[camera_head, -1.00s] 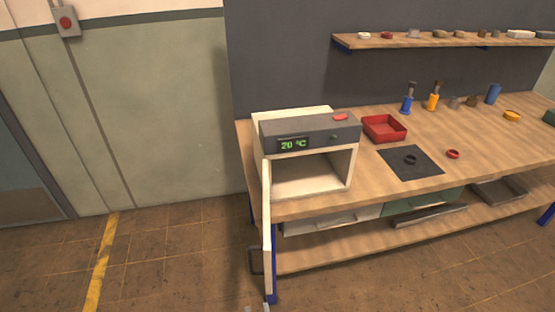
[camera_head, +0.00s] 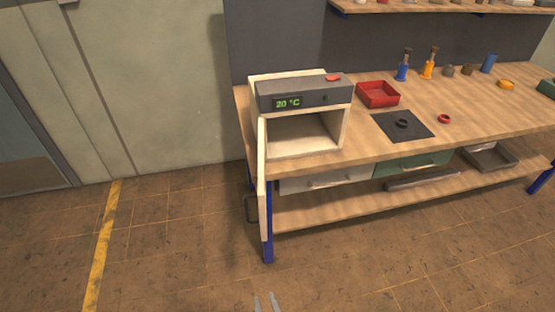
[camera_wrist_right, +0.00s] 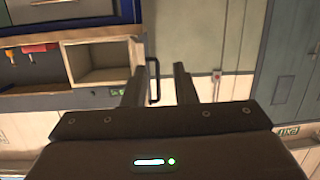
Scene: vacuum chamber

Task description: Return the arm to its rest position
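My right gripper (camera_head: 266,303) shows only as two fingertips at the bottom edge of the head view, over the floor and below the open chamber door (camera_head: 262,185). In the right wrist view the two dark fingers (camera_wrist_right: 159,85) stand apart with nothing held. The door's black handle (camera_wrist_right: 154,82) shows beyond the gap between them; in the head view the handle (camera_head: 250,209) is well above the fingertips and apart from them. The vacuum chamber (camera_head: 300,90) is open, looks empty and reads 20 °C. My left gripper is not in view.
The door sticks out past the bench's front left. The floor (camera_head: 180,250) in front is clear.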

